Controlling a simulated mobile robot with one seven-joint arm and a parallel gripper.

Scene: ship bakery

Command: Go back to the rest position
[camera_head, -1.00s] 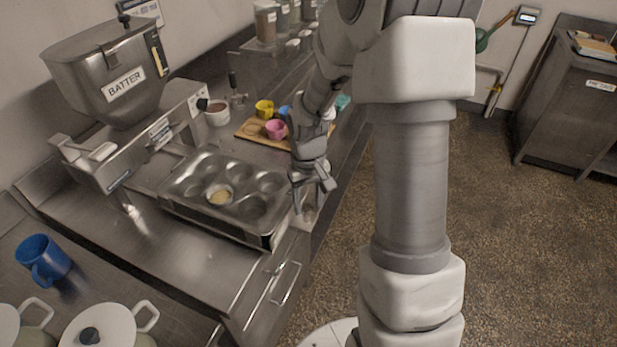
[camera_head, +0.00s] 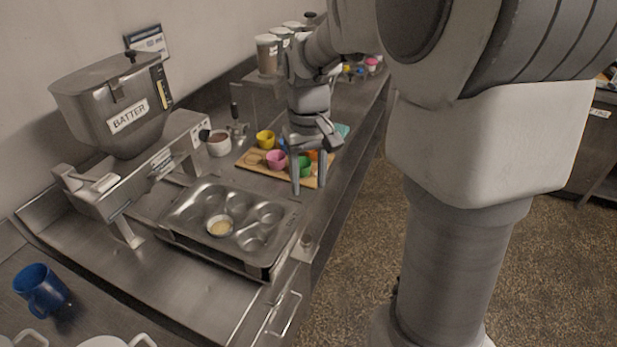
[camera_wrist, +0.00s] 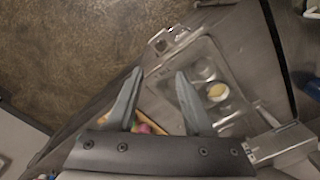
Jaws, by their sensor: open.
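My gripper (camera_head: 308,178) is open and empty. In the head view it hangs in front of the right part of the wooden board with cups, above the counter. In the wrist view the two fingers (camera_wrist: 157,97) are spread apart with nothing between them. The muffin tin (camera_head: 262,262) lies on the counter to the lower left of my gripper. One of its wells holds a pale liner with yellowish batter (camera_head: 220,226), also visible in the wrist view (camera_wrist: 217,91).
The batter dispenser (camera_head: 115,105) stands at the left. A wooden board (camera_head: 250,160) holds several coloured cups. A blue mug (camera_head: 42,290) stands at the lower left. Clear jars (camera_head: 268,55) stand on a shelf behind. The floor (camera_head: 540,220) at the right is open.

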